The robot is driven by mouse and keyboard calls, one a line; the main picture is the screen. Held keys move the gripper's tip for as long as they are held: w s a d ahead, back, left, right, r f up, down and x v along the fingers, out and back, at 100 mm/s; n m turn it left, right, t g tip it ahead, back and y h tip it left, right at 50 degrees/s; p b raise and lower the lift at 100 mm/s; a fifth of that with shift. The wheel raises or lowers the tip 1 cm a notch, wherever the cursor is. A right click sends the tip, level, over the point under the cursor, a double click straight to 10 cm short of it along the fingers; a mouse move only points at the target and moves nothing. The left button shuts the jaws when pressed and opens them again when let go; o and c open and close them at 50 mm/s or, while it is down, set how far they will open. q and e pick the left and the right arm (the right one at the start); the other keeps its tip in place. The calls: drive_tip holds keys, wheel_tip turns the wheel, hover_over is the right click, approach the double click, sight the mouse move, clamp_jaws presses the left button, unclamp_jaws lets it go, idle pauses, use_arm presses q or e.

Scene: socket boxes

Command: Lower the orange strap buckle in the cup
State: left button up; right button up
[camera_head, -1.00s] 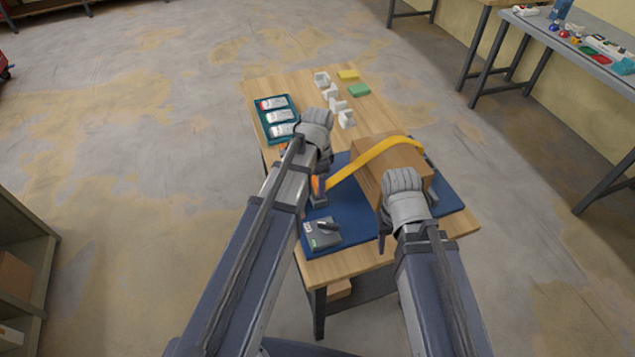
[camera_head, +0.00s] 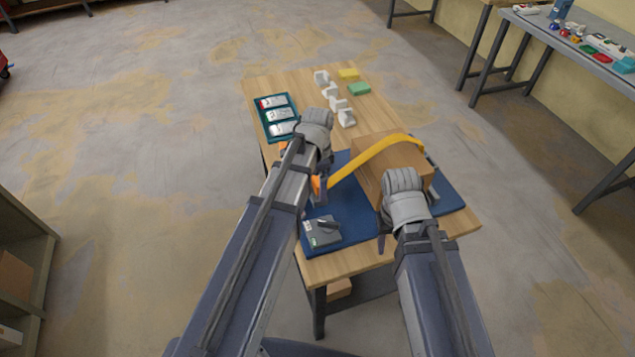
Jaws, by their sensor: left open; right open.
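A yellow-orange strap (camera_head: 375,158) arches over a cardboard box (camera_head: 402,160), and its left end comes down beside my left gripper. A small orange piece (camera_head: 316,184), perhaps the strap buckle, shows at that end, partly hidden by my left arm. My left gripper (camera_head: 321,188) is open and points down beside the orange piece; whether they touch cannot be told. My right gripper (camera_head: 383,236) is open and low at the front side of the box, its fingers mostly hidden by my wrist. I cannot make out a cup; it may be hidden behind my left arm.
The box stands on a blue mat (camera_head: 350,228) on a wooden table (camera_head: 300,82). A grey device (camera_head: 321,232) lies at the mat's front left. A teal tray (camera_head: 262,122) of white-grey items, several white holders (camera_head: 330,92), and yellow (camera_head: 348,74) and green (camera_head: 359,89) blocks lie at the back.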

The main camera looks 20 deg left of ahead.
use_arm(q)
drive_tip(key=shift+r, duration=0.1)
wheel_tip(320, 180, up, 8)
drive_tip(key=p, duration=0.8)
drive_tip(key=shift+f, duration=0.2)
drive_tip(key=shift+s+d, duration=0.2)
drive_tip(key=s+d+n+y, duration=0.1)
drive_tip(key=s+d+n, duration=0.6)
drive_tip(key=s+d, duration=0.3)
drive_tip(key=s, duration=0.4)
